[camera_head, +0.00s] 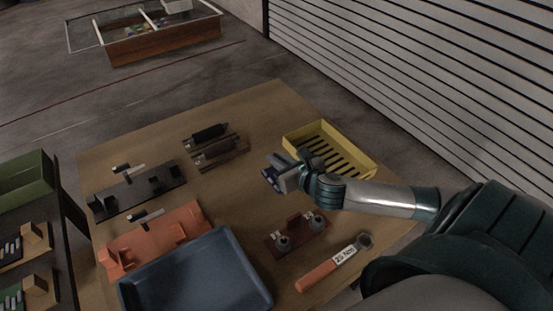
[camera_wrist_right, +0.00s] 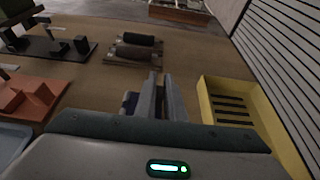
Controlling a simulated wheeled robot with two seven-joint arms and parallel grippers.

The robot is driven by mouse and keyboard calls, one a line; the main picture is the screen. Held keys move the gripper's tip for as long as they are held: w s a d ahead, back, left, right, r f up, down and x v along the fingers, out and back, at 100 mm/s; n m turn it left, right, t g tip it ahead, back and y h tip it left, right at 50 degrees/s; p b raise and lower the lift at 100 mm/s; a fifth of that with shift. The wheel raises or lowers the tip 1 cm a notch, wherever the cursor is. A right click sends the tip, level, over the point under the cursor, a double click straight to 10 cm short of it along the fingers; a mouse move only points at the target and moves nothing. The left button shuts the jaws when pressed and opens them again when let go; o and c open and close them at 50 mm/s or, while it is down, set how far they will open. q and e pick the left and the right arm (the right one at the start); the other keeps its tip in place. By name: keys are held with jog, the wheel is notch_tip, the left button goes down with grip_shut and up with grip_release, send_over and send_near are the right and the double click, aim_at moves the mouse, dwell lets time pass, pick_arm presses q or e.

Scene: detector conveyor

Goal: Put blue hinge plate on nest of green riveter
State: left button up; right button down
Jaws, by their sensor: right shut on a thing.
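My right gripper (camera_head: 274,174) is shut on a small dark blue piece, the blue hinge plate (camera_head: 270,181), above the table beside the yellow tray. In the right wrist view a bit of the blue plate (camera_wrist_right: 129,101) shows at the left of the fingers (camera_wrist_right: 160,84); most of it is hidden by them. I cannot make out a green riveter or its nest in either view. My left gripper is not in view.
A yellow slotted tray (camera_head: 360,168) stands just right of the gripper. Dark rollers (camera_head: 207,133) lie behind. A black fixture (camera_head: 118,199), an orange fixture (camera_head: 128,252) and a blue tray (camera_head: 195,275) are at left. A brown block with knobs (camera_head: 290,237) and a torque wrench (camera_head: 325,272) lie in front.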

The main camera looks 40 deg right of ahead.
jog(key=s+a+r+b, duration=0.1)
jog(key=a+r+b, duration=0.1)
jog(key=a, duration=0.7)
jog(key=s+a+r+b, duration=0.1)
jog(key=a+r+b, duration=0.1)
jog(key=a, duration=0.6)
jog(key=shift+s+a+r+n+y, duration=0.3)
jog(key=shift+a+r+y, duration=0.1)
jog(key=shift+r, duration=0.3)
